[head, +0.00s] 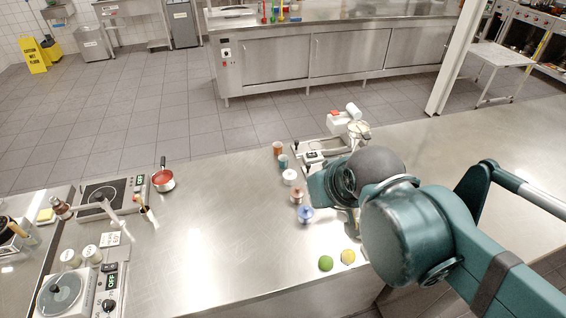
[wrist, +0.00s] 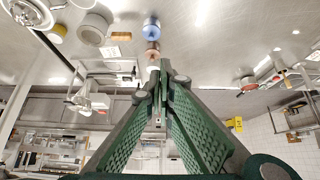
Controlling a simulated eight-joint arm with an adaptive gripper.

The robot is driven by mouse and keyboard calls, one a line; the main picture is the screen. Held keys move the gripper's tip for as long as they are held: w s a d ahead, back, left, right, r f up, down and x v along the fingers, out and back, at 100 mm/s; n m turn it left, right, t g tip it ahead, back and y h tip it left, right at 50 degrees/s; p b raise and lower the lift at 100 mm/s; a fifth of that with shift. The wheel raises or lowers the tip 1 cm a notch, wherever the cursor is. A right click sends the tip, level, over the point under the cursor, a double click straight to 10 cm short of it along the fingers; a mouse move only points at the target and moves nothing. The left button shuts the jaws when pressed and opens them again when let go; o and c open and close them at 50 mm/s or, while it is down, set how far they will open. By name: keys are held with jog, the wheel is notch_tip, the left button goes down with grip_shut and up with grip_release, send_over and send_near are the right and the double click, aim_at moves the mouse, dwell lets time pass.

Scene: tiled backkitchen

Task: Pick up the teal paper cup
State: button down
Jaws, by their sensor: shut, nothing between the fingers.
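The teal paper cup (head: 283,161) stands upright on the steel counter in the head view, just in front of an orange-brown cup (head: 278,148) and behind a white round item (head: 289,177). I cannot make out the teal cup in the wrist view, where the fingers cover part of the scene. My gripper (wrist: 158,88) shows in the wrist view as two green ridged fingers meeting at their tips, with nothing held. In the head view my arm reaches in from the right, its end right of the cup and apart from it. The fingertips are not clear there.
A copper-coloured item (head: 297,194), a blue item (head: 305,214), a lime (head: 326,263) and a lemon (head: 348,257) stand nearer in the head view. A scale-like device (head: 314,158) is close right of the cup. The counter left of the cup is clear up to a red pan (head: 163,181).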

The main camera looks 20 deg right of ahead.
jog(key=c, duration=1.9)
grip_release()
jog(key=shift+o, duration=0.2)
jog(key=shift+w+r, duration=0.1)
